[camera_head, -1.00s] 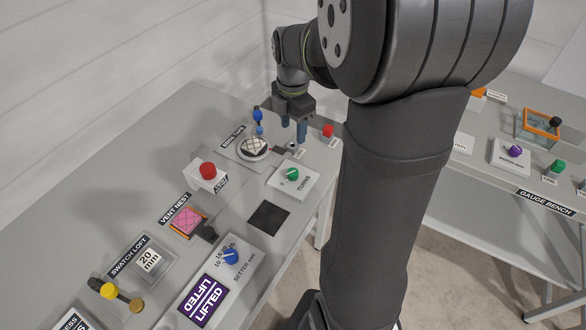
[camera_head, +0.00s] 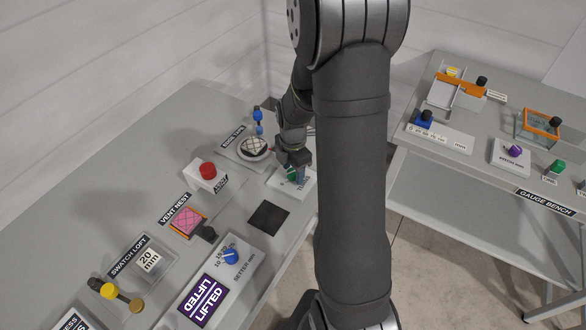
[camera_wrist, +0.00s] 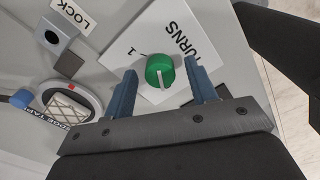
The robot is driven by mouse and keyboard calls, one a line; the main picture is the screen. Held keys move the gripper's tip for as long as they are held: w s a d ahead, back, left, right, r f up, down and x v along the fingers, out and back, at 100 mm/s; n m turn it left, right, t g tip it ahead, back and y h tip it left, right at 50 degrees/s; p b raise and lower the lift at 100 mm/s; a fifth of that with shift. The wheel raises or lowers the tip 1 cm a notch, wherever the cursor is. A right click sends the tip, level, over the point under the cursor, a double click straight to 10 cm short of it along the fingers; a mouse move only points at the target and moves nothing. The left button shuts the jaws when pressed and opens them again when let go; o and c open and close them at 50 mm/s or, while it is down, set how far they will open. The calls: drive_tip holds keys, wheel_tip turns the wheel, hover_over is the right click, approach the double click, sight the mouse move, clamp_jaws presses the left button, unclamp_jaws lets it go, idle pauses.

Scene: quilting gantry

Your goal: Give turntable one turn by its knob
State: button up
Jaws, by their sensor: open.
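The green knob (camera_wrist: 160,71) sits on a white plate (camera_wrist: 172,30) marked "TURNS" and "1". In the wrist view the knob lies between the blue fingertips of my gripper (camera_wrist: 162,85), which is open, with a gap on each side. In the head view my gripper (camera_head: 293,172) is over the same plate and partly hides the green knob (camera_head: 291,173). The round turntable (camera_head: 255,146) with a light, dark-lined patch stands left of my gripper; the wrist view also shows it (camera_wrist: 72,105) at the lower left.
A blue-topped post (camera_head: 258,116) stands behind the turntable. A red button on a white box (camera_head: 208,171) stands to its front left. A flat black pad (camera_head: 268,217) lies in front of the knob plate. A grey block marked "LOCK" (camera_wrist: 55,36) is close by.

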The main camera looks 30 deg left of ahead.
drive_tip(key=shift+f, duration=0.1)
drive_tip(key=c, duration=1)
